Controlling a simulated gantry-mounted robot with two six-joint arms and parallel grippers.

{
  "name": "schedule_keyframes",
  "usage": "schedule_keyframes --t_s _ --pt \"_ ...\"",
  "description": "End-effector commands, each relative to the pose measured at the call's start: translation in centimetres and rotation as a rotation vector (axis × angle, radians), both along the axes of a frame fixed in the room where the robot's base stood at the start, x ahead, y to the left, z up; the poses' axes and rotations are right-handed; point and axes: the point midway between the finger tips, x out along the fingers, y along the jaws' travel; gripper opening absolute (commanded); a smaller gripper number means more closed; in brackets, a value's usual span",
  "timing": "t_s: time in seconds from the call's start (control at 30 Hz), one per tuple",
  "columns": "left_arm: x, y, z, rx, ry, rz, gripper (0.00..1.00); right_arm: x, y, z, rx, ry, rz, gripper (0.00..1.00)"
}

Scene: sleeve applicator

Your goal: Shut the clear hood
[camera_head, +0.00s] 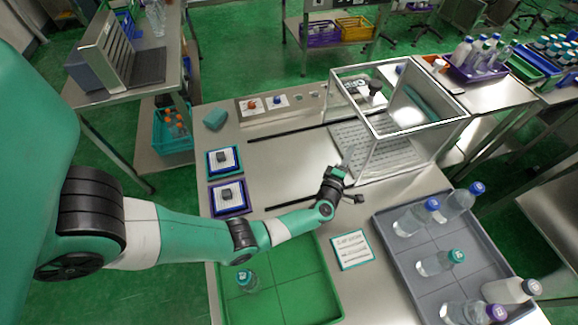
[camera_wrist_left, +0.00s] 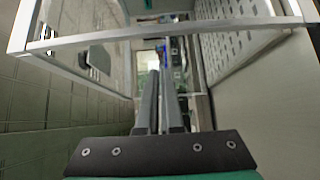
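The clear hood (camera_head: 418,128) is a see-through box with a pale metal frame. It stands at the right end of two dark rails (camera_head: 290,135), partly over a perforated plate (camera_head: 350,138). My left gripper (camera_head: 347,163) is just left of the hood's near left corner, low over the steel bench; I cannot tell whether it touches. In the left wrist view, its two fingers (camera_wrist_left: 160,100) lie side by side with nothing seen between them. The hood's frame bar (camera_wrist_left: 165,34) crosses the top of that view. My right gripper is out of view.
A grey tray of bottles (camera_head: 400,255) is at the front right, a green tray (camera_head: 300,285) with one bottle at the front. A printed card (camera_head: 352,250) lies between them. The bench between the rails is clear.

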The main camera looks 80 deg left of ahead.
Motion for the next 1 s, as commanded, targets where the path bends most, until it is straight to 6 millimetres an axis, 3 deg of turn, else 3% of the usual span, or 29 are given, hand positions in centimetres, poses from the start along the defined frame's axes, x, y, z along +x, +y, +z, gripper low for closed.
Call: schedule_keyframes --t_s 0.17,0.3,0.57,0.8,1.0 --pt "0.0 -0.1 1.3 -0.001 -0.002 -0.004 0.00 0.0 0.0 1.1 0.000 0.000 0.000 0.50" --pt "-0.4 -0.3 4.4 -0.001 -0.002 -0.002 0.00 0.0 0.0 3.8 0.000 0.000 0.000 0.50" --pt "-4.1 -3.7 10.0 -0.001 0.002 -0.004 0.00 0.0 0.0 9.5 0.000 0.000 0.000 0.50" --pt "-8.5 -7.6 11.9 -0.002 0.004 -0.005 0.00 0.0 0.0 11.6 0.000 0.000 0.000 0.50" --pt "-10.5 -9.3 12.8 -0.001 0.003 -0.002 0.00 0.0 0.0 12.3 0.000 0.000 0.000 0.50"
